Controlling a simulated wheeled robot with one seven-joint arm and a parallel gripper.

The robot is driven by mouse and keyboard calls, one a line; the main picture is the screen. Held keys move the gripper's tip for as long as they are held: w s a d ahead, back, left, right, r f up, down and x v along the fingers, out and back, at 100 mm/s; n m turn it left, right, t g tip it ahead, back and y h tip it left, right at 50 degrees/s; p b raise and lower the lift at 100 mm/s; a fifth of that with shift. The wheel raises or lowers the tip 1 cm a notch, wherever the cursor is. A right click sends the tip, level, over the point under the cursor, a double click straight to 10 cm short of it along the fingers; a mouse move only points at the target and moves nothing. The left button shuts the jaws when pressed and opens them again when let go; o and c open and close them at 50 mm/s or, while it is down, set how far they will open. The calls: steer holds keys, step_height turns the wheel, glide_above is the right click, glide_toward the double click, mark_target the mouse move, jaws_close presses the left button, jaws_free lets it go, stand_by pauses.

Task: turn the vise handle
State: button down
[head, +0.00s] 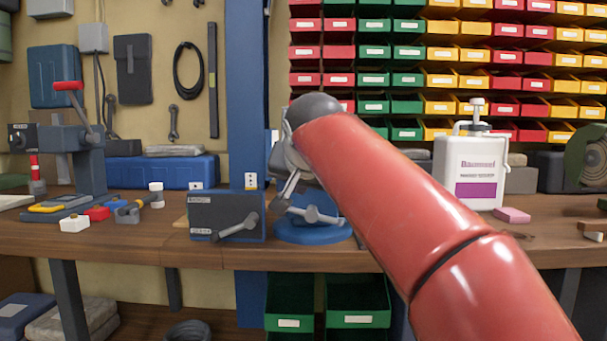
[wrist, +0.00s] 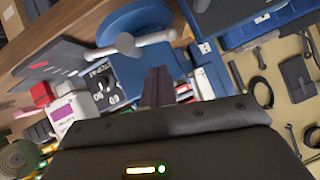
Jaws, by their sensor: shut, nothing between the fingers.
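The vise (head: 300,233) has a blue round base and stands at the bench's front edge, left of my red arm, which hides part of it. Its grey bar handle (head: 312,215) lies across the front with a round hub. In the wrist view, the handle (wrist: 127,43) shows near the top, before the blue vise body (wrist: 135,18). My gripper (wrist: 157,86) shows dark fingers close together, shut and empty, pointing toward the vise just below the handle in the picture. I see no clear contact. In the head view, the gripper is mostly hidden by my arm.
A dark box with a grey lever (head: 226,213) stands just left of the vise. A white jug (head: 470,165) and a pink block (head: 512,215) are on the right. A blue case (head: 160,172) lies behind. The bench (head: 120,237) front edge is bare at left.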

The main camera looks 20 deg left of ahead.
mark_target(291, 208)
steer(key=f, duration=0.2)
steer(key=shift+a+f+b, duration=0.3)
steer(key=shift+a, duration=0.1)
steer(key=shift+a+f, duration=0.45)
steer(key=shift+f, duration=0.3)
steer(key=shift+r, duration=0.1)
